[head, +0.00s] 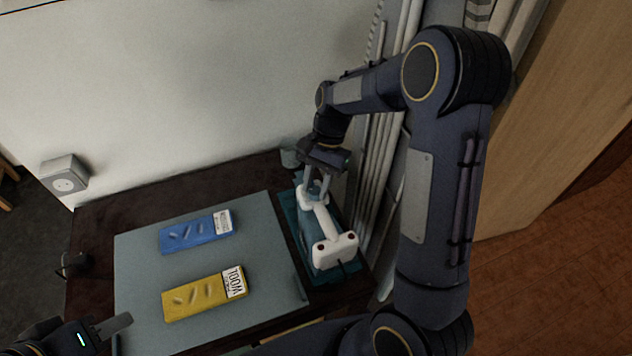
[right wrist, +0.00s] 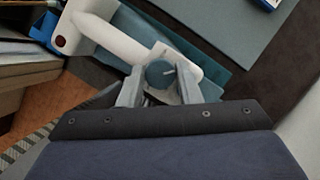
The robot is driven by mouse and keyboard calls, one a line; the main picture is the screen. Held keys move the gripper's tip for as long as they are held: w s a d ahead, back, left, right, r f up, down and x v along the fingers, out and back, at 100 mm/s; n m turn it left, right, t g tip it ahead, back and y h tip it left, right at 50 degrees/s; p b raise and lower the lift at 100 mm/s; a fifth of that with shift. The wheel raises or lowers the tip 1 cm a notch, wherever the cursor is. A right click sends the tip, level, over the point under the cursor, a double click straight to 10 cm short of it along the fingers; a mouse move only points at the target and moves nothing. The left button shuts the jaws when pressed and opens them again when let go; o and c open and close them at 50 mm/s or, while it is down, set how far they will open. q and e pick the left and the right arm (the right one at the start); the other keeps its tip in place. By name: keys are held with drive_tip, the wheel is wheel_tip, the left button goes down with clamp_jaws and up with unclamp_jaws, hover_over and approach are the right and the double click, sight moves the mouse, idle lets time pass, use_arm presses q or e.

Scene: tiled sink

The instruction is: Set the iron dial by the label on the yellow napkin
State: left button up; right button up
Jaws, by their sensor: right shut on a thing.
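The yellow napkin (head: 192,298) lies folded on the grey mat, with a white label (head: 235,282) at its right end that reads WOOL. The white iron (head: 326,232) rests on a teal base (head: 290,222) right of the mat. The right wrist view shows its round teal dial (right wrist: 158,76) with a pale pointer mark; the dial's setting words are not readable. My right gripper (head: 318,188) reaches down from above, its fingers (right wrist: 160,88) closed on both sides of the dial. My left gripper (head: 112,328) is at the lower left, partly cut off, its opening unclear.
A blue napkin (head: 196,232) with a small white label lies behind the yellow one on the grey mat (head: 137,262). The dark table (head: 105,215) stands against a white wall. Pipes (head: 385,185) run close behind the iron on the right. A socket box (head: 64,178) is on the wall.

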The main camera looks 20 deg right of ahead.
idle(0.3)
drive_tip(key=o, duration=1)
drive_tip(key=shift+v, duration=3.95)
